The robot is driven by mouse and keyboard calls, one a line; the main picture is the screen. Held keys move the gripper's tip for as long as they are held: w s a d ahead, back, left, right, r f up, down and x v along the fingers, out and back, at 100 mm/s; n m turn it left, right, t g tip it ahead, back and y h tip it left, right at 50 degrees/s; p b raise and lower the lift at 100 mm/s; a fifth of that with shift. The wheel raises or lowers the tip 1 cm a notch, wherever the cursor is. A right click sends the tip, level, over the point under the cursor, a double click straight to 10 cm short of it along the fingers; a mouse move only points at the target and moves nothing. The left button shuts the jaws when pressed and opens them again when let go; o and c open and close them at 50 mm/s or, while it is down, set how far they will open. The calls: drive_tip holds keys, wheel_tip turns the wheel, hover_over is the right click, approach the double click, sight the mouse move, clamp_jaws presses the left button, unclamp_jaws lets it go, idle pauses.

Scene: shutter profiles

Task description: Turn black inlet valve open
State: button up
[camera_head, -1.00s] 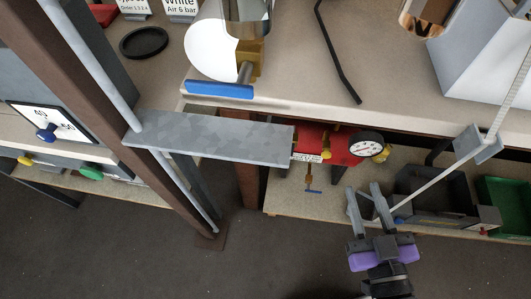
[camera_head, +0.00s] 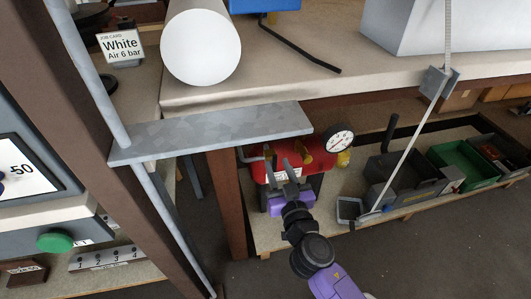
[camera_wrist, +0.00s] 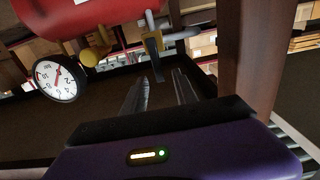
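The red tank (camera_head: 262,172) sits on the low shelf; its near end also shows at the top of the wrist view (camera_wrist: 75,14). In the wrist view a valve (camera_wrist: 153,42) with a brass-coloured body and a dark lever hangs below the tank's pipe. The lever points down, between and beyond my fingertips; contact cannot be told. I cannot tell for sure that this is the black inlet valve. My gripper (camera_head: 283,174) is open, in front of the tank in the head view; its spread fingers also show in the wrist view (camera_wrist: 160,84).
A round pressure gauge (camera_head: 339,139) stands at the tank's right, with a yellow knob (camera_wrist: 95,54) near it in the wrist view. A grey metal plate (camera_head: 215,130) juts out above and left of the tank. The workbench (camera_head: 300,88) overhangs the shelf. A green bin (camera_head: 462,163) lies right.

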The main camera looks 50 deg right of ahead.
sight(274, 157)
drive_tip(key=p+x, duration=0.1)
drive_tip(key=x, duration=0.6)
drive_tip(key=shift+d, duration=0.1)
clamp_jaws()
